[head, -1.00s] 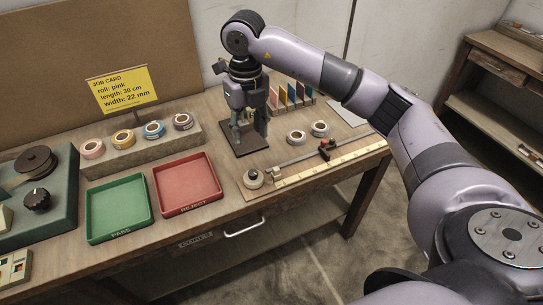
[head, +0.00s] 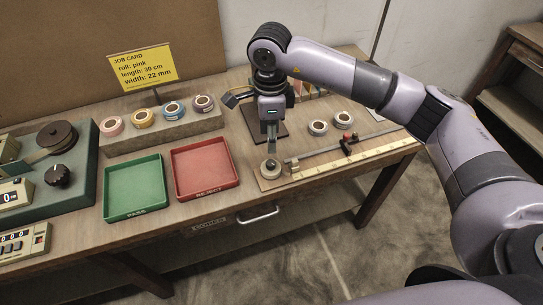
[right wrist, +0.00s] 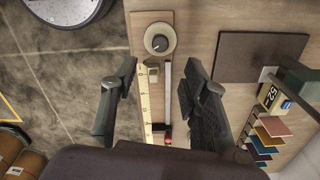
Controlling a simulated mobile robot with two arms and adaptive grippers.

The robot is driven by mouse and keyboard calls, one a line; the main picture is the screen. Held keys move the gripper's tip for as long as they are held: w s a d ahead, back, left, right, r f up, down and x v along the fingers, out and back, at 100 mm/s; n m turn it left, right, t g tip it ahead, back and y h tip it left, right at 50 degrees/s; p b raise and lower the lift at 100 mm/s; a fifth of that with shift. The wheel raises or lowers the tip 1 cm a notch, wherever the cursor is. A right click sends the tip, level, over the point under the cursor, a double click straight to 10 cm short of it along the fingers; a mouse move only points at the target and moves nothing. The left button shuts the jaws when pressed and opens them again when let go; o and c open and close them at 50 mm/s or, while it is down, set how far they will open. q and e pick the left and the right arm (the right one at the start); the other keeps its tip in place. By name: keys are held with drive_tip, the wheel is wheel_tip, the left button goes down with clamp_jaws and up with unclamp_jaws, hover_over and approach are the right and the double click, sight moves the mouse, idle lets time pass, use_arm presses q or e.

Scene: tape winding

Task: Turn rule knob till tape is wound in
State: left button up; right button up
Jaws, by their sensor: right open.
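The rule knob (head: 270,166) is a round pale disc with a dark centre, at the left end of the rule on the table. In the right wrist view the knob (right wrist: 159,42) lies beyond the fingertips, roughly between their lines. My right gripper (head: 271,143) points down just above and behind the knob; in the right wrist view my right gripper (right wrist: 155,80) is open with nothing between its fingers. The yellow rule strip (head: 345,164) runs right from the knob, with a metal rail and a red-topped slider (head: 347,141) behind it. My left gripper is not in view.
A green PASS tray (head: 135,187) and a red REJECT tray (head: 204,168) stand left of the knob. Several tape rolls sit on a wooden block (head: 163,131); two rolls (head: 318,127) lie behind the rule. A dark plate (right wrist: 261,57) lies near the knob.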

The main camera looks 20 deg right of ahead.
sight(271, 163)
wheel_tip(271, 163, down, 10)
drive_tip(key=shift+f+p, duration=0.1)
drive_tip(key=shift+p, duration=0.75)
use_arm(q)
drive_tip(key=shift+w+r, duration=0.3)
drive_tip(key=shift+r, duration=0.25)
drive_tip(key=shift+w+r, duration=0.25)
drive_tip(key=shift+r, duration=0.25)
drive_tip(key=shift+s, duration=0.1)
use_arm(e)
clamp_jaws()
